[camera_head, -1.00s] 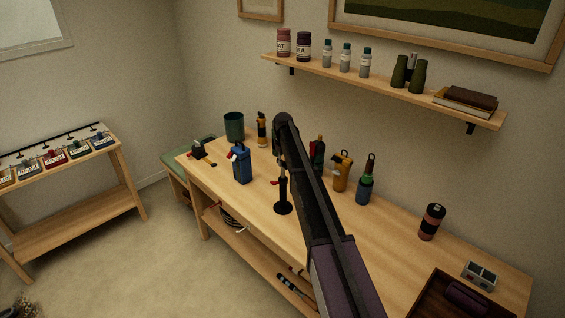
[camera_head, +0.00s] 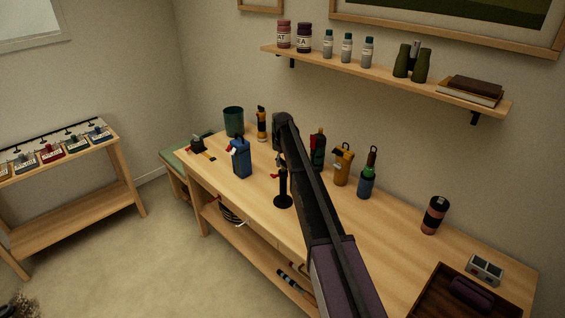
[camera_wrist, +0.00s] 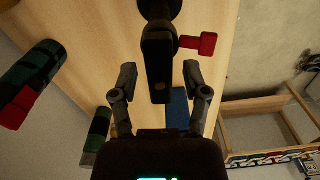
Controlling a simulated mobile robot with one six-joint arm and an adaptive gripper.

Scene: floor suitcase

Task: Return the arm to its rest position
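My arm (camera_head: 318,205) reaches from the bottom of the head view over the workbench, its elbow-like top end near the middle. My gripper (camera_wrist: 160,74) is open in the wrist view, two dark fingers apart with nothing clamped. A black post with a red knob (camera_wrist: 157,60) shows between and beyond the fingers, with gaps on both sides. In the head view the black post (camera_head: 283,188) stands upright on a round base on the bench, just left of my arm. The gripper is mostly hidden behind the arm there.
The workbench (camera_head: 240,195) also holds a blue canister (camera_head: 240,158), a green cup (camera_head: 233,121), several bottles behind my arm, a pink-black can (camera_head: 434,215) and a dark tray (camera_head: 430,300). A wall shelf (camera_head: 390,80) hangs above.

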